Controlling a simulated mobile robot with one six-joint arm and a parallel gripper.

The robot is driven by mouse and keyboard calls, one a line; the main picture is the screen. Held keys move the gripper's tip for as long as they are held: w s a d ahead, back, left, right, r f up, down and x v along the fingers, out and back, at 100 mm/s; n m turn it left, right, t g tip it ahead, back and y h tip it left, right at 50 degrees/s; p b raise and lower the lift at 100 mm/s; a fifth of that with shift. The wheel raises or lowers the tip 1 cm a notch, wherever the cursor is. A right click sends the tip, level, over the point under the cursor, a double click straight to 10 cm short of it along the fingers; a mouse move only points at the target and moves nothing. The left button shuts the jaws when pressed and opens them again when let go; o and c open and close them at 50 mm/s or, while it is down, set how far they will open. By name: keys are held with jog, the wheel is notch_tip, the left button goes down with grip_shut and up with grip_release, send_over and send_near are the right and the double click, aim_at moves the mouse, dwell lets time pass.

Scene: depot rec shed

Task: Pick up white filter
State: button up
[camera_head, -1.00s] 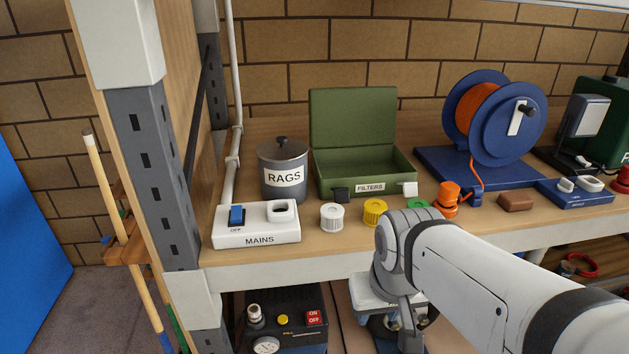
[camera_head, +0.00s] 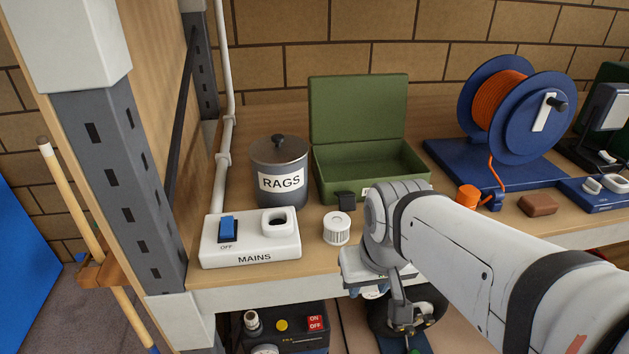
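The white filter (camera_head: 337,228), a small ribbed cylinder with a round top, stands upright on the wooden bench top near its front edge. It is just right of the MAINS box and in front of the open green case (camera_head: 372,160). My gripper (camera_head: 408,322) hangs at the end of my arm, low and to the right of the filter, in front of the bench edge. It does not touch the filter. Its fingers are small and overlap dark things behind, so their opening is unclear. My arm covers the bench right of the filter.
The white MAINS box (camera_head: 252,238) stands close left of the filter, with the grey RAGS can (camera_head: 281,172) behind. A blue cable reel (camera_head: 515,110) and a brown block (camera_head: 538,205) are to the right. A grey shelf post (camera_head: 120,190) stands at left.

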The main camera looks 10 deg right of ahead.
aim_at(337, 219)
jog(key=shift+o, duration=0.4)
jog(key=shift+o, duration=0.8)
jog(key=shift+w+r, duration=0.15)
jog(key=shift+w, duration=0.1)
jog(key=o, duration=0.6)
jog(key=w+r+m+g+p, duration=0.1)
jog(key=w+r+m+p, duration=0.1)
jog(key=w, duration=0.7)
jog(key=shift+a+r+m+p, duration=0.3)
jog(key=shift+a+r+p, duration=0.1)
jog(key=shift+r+p, duration=0.45)
jog(key=shift+o, duration=0.7)
jog(key=w+m+p, duration=0.1)
jog(key=w, duration=0.2)
jog(key=w+m+g+p, duration=0.1)
jog(key=w, duration=0.3)
jog(key=w+f+m+p, duration=0.1)
jog(key=w, duration=0.2)
jog(key=shift+w+a+f+g, duration=0.1)
jog(key=shift+w+g, duration=0.1)
jog(key=shift+g, duration=0.1)
jog(key=shift+w+f, duration=0.25)
jog(key=shift+w, duration=0.05)
jog(key=shift+f, duration=0.35)
jog(key=shift+w+f+p, duration=0.2)
jog(key=shift+f+p, duration=0.3)
jog(key=shift+f, duration=1.25)
jog(key=shift+w+f+p, duration=0.15)
jog(key=shift+f+p, duration=0.3)
jog(key=shift+f, duration=1.3)
